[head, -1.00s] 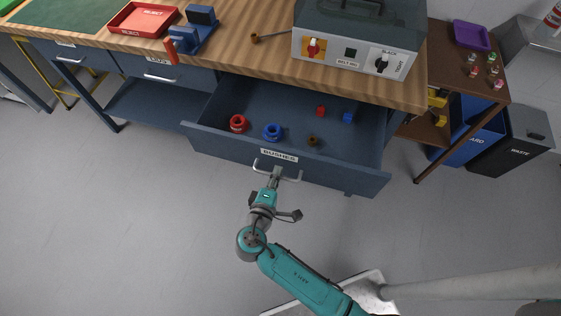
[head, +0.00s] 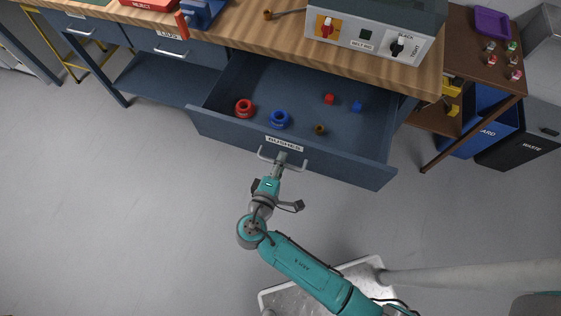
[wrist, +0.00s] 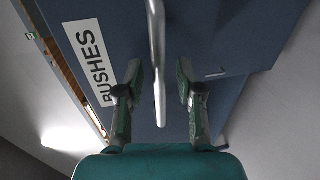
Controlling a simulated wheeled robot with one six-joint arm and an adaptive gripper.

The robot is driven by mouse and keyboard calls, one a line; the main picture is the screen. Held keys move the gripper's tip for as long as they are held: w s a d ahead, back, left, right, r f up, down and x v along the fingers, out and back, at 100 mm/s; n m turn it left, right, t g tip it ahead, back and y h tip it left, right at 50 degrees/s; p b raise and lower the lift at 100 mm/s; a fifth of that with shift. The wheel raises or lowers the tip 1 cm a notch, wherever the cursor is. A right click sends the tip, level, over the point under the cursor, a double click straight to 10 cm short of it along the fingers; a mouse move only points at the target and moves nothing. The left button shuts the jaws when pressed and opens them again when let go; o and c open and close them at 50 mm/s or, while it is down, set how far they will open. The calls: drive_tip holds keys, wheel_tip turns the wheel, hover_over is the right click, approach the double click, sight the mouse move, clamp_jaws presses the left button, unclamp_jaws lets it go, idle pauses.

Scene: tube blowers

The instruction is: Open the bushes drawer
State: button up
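The bushes drawer (head: 345,168) is blue, labelled BUSHES, and stands pulled well out from under the wooden bench. Its metal handle (head: 296,166) is on the front face and also shows as a bar in the wrist view (wrist: 158,55). My gripper (head: 281,160) is at the handle. In the wrist view, its two fingers (wrist: 158,88) stand apart, one on each side of the bar, with a visible gap on both sides. The BUSHES label (wrist: 89,62) is left of the fingers there.
The drawer holds a red ring (head: 244,108), a blue ring (head: 280,119) and small red, blue and brown bushes. A grey control box (head: 370,38) stands on the bench above. Bins (head: 520,140) stand at the right. The floor left of my arm is clear.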

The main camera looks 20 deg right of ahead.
drive_tip(key=v, duration=1.2)
idle(0.6)
drive_tip(key=s+d+f+n+g+y, duration=0.15)
drive_tip(key=d+f+y, duration=0.25)
drive_tip(key=d+f, duration=0.4)
drive_tip(key=s+d+m+g+y, duration=0.15)
drive_tip(key=s+d+y, duration=0.3)
drive_tip(key=s, duration=0.45)
drive_tip(key=s+d+r+m+t, duration=0.1)
drive_tip(key=s+r+m, duration=0.4)
drive_tip(key=r, duration=0.5)
drive_tip(key=s+d+r+m+t, duration=0.1)
drive_tip(key=s+r+m+t, duration=0.3)
drive_tip(key=r, duration=0.5)
drive_tip(key=shift+s+d+r+m+y, duration=0.35)
drive_tip(key=shift+s+m, duration=0.55)
drive_tip(key=shift+s, duration=0.3)
